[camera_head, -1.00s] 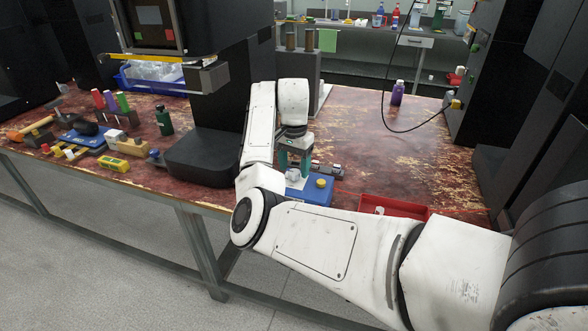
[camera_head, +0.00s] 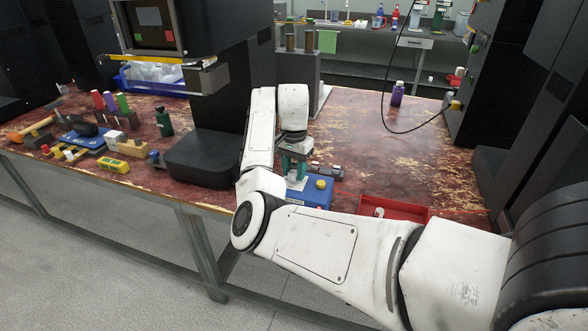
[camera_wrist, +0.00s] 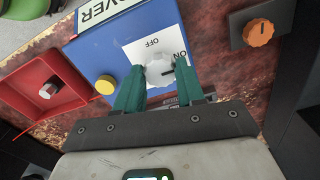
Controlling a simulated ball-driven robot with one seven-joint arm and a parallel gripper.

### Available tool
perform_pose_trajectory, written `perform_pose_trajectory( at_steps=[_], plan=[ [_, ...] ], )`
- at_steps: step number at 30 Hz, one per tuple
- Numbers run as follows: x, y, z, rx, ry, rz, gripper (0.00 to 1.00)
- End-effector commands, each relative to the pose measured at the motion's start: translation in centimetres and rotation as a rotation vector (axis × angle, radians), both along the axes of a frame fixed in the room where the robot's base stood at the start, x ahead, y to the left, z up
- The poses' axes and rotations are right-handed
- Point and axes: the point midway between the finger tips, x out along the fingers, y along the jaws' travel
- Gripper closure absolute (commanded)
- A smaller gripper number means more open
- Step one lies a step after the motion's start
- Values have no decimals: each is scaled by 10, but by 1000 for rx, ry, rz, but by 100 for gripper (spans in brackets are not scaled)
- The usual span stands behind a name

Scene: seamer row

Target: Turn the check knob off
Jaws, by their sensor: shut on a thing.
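The check knob (camera_wrist: 158,70) is a pale grey round knob on a white panel with OFF and ON marks, on top of a blue box (camera_wrist: 95,52). Its dark pointer line faces right, on the ON side. The blue box (camera_head: 318,197) is at the table's front edge in the head view. My gripper (camera_wrist: 157,82) has its teal fingers on both sides of the knob and is shut on it. In the head view my gripper (camera_head: 295,178) reaches down onto the box, and its fingers largely hide the knob.
A yellow button (camera_wrist: 105,84) sits on the same box. A red tray (camera_wrist: 22,93) holding a small metallic cylinder lies beside it. An orange knob (camera_wrist: 259,32) is on a dark unit nearby. A purple bottle (camera_head: 397,94) stands farther back; the table between is mostly clear.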

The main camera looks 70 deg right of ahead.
Motion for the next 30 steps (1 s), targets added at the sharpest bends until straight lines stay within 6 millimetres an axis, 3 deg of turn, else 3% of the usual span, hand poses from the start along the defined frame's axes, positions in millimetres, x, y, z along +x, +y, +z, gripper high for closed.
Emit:
perform_pose_trajectory(
  at_steps=[14, 30],
  plan=[
    [-1, 0, 6, 0, 4, 113, 92],
    [-1, 0, 6, 2, 4, 595, 92]
  ],
)
